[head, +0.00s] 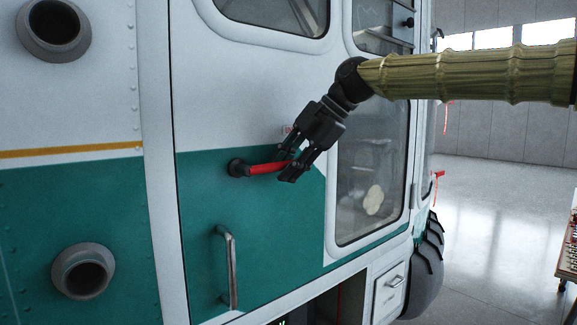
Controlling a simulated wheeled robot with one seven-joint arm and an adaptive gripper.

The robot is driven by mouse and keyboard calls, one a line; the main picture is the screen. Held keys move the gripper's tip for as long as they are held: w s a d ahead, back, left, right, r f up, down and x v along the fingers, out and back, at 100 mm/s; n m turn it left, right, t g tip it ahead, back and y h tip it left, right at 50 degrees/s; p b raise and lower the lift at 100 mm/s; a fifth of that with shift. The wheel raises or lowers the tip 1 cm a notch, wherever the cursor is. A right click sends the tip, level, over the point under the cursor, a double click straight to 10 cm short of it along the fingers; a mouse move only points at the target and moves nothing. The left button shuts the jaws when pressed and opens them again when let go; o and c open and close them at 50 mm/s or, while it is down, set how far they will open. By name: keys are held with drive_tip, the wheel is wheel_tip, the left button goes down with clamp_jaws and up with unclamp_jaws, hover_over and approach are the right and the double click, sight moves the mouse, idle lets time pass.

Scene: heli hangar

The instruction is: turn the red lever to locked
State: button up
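The red lever (267,168) is on the green lower part of the helicopter door (257,220). It runs from a round black pivot (237,168) at its left toward the right, nearly level and tilted slightly up at its right end. My gripper (284,167) is at the lever's right end, with its fingers pointing down and left. One finger shows behind the lever and the other in front of and below its end. The fingers are spread, and whether they touch the lever cannot be told. A small label (287,129) above the lever is partly hidden by my gripper.
A vertical metal grab handle (229,267) sticks out below the lever. Two round ports (83,271) (54,29) protrude at the left. A window (368,180) lies right of the lever. Open floor (500,215) and a cart (568,250) are at the right.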

drive_tip(key=shift+r, duration=0.1)
drive_tip(key=v, duration=1.2)
idle(0.4)
